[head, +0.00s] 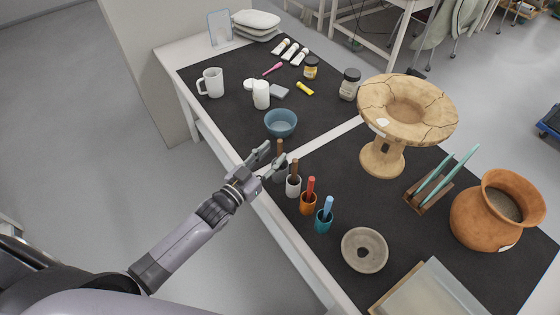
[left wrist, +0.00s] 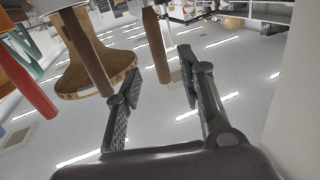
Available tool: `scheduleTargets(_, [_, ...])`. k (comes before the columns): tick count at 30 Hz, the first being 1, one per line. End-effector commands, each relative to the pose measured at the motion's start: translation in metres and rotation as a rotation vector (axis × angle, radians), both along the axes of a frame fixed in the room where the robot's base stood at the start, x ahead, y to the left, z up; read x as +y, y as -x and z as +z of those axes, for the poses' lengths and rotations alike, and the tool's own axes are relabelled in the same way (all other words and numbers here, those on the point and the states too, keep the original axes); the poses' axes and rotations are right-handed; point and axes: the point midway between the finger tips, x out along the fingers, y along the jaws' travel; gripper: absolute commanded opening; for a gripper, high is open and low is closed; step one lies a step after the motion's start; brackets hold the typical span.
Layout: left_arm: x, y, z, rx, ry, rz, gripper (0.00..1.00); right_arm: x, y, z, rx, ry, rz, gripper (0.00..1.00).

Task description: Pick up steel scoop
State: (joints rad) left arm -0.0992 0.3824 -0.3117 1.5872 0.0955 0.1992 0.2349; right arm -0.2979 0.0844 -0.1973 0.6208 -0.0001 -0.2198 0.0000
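Several upright tools stand handle-up in cups along the table's near edge. Their heads are hidden in the cups, so I cannot tell which is the steel scoop. A brown handle (head: 280,147) rises nearest my left gripper (head: 268,158). Beside it are another brown handle (head: 295,166) in a white cup (head: 293,188), a red handle (head: 311,184) in an orange cup and a blue handle (head: 327,205) in a teal cup. My left gripper is open and empty. The left wrist view, upside down, shows the nearest brown handle (left wrist: 156,45) between the spread fingers (left wrist: 160,90), apparently beyond their tips.
A blue bowl (head: 281,122) stands just behind the gripper. A cracked clay stand (head: 383,158), a grey ring-shaped dish (head: 364,250) and a clay pot (head: 480,218) stand to the right. A white mug (head: 212,82) and small jars are at the back left.

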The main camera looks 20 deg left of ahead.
Motion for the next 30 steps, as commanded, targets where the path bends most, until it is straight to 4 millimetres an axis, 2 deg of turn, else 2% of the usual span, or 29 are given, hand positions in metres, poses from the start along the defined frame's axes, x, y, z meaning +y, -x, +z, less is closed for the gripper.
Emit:
scheduleTargets(6, [-0.009, -0.03, -0.001, -0.002, 0.001, 0.001, 0.36, 0.0, 0.003, 0.009, 0.004, 0.0, 0.0, 0.4])
scheduleTargets(9, [-0.012, -0.038, -0.002, -0.002, 0.002, 0.0, 0.36, 0.0, 0.004, 0.011, 0.005, 0.0, 0.0, 0.4])
scheduleTargets(17, [-0.013, -0.041, -0.003, -0.001, 0.001, 0.0, 0.36, 0.004, 0.004, 0.01, 0.005, -0.005, 0.0, 0.4])
scheduleTargets(30, [-0.013, -0.041, -0.003, 0.0, 0.0, 0.0, 0.08, 0.009, 0.004, 0.01, 0.005, -0.01, 0.002, 0.4])
